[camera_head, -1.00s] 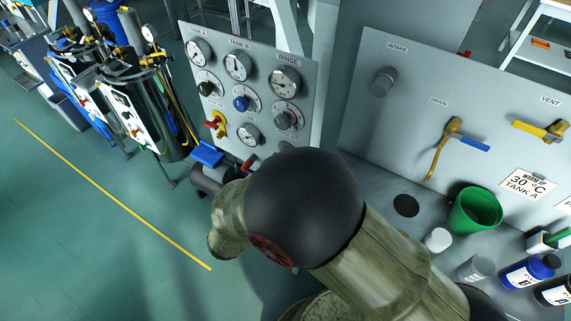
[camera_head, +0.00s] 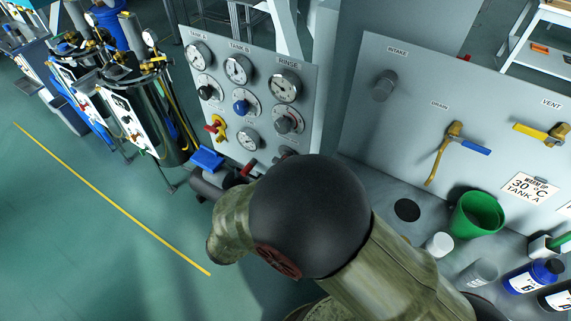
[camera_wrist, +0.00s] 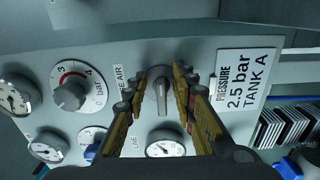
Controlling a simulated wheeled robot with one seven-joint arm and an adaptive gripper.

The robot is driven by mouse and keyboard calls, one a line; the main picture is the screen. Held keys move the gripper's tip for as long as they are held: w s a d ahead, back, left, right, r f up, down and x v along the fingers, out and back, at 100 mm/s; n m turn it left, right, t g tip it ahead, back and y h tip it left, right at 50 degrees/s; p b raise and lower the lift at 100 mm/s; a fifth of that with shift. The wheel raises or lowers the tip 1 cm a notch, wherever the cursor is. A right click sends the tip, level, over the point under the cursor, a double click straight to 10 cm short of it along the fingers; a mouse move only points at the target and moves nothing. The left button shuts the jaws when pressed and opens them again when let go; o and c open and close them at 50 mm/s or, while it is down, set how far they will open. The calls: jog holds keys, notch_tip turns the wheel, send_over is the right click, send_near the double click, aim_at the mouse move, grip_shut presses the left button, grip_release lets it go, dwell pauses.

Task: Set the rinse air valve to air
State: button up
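A grey lever-like knob (camera_wrist: 160,88) stands on the grey panel in the wrist view, its handle running down the picture. A partly covered label ending in "AIR" (camera_wrist: 119,78) is just left of it. My gripper (camera_wrist: 160,73) is open, with one yellow-and-dark finger on each side of the knob. Narrow gaps show beside the knob; whether either finger touches it, I cannot tell. In the head view my arm covers the gripper and the lower right of the gauge panel (camera_head: 300,110), where only part of a dark knob (camera_head: 287,151) shows.
A dial knob (camera_wrist: 70,95) and small gauges (camera_wrist: 165,145) sit close around the gripper. A pressure card (camera_wrist: 245,82) reads "2.5 bar TANK A". In the head view, a bench with a green cup (camera_head: 477,213) and bottles (camera_head: 530,275) stands right of my arm.

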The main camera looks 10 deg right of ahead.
jog(key=v, duration=1.2)
dwell(0.6)
